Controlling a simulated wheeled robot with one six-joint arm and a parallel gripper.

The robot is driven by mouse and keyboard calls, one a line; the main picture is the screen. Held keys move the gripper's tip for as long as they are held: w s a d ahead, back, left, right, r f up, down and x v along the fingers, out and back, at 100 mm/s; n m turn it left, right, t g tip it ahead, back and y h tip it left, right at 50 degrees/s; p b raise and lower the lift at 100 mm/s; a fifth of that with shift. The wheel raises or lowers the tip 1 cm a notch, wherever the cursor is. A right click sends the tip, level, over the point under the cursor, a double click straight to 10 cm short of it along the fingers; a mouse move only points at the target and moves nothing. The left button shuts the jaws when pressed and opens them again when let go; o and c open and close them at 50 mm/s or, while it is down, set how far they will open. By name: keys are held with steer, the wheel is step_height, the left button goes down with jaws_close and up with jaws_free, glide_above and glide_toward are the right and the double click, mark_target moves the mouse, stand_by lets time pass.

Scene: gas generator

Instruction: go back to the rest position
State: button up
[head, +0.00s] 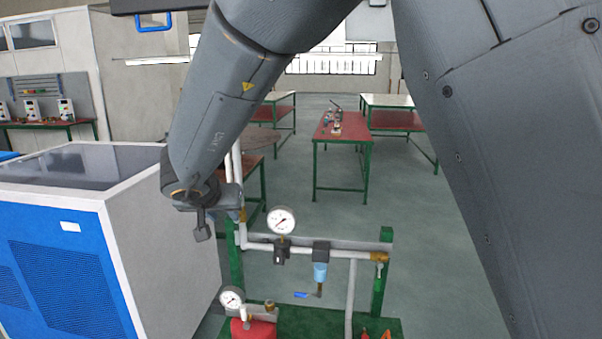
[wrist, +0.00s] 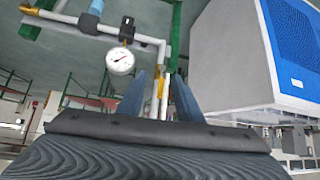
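My gripper (head: 202,228) hangs at the end of my grey arm in the head view, beside the upper left of the pipe stand, left of the round pressure gauge (head: 281,220). In the wrist view my gripper (wrist: 170,78) shows two dark fingers set apart, with a white and yellow pipe seen between or behind them. I see nothing held. Whether the fingers touch the pipe cannot be told. The gauge (wrist: 120,60) also shows in the wrist view, left of the fingers.
The green pipe stand (head: 384,270) carries white pipes, a blue filter (head: 320,268) and a lower gauge (head: 231,298) by a red tank (head: 254,330). A blue and grey cabinet (head: 160,235) stands close on the left. Red-topped tables (head: 342,128) stand behind, with open floor around.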

steer(key=w+d+f+n+g+y+b, duration=0.1)
steer(key=d+f+b, duration=0.25)
steer(key=d, duration=0.55)
steer(key=w+d+f+y+b, duration=0.1)
steer(key=d+f+b, duration=0.1)
steer(key=d+f, duration=0.45)
steer(key=s+d+f+g+b, duration=0.1)
steer(key=s+d+f+g, duration=0.1)
steer(key=s+d+f, duration=0.2)
steer(key=s+d+f+m+g+h+b, duration=0.1)
steer(key=s+d+f, duration=0.3)
steer(key=s+d, duration=0.5)
steer(key=s+d+f+g+h+b, duration=0.1)
steer(key=s+d+f+g+b, duration=0.1)
steer(key=s+d, duration=0.5)
steer(key=d+f+g, duration=0.1)
steer(key=d+f, duration=0.1)
steer(key=d, duration=0.1)
steer(key=shift+s+g+b, duration=0.3)
steer(key=shift+g+b, duration=0.05)
steer(key=shift+g, duration=0.05)
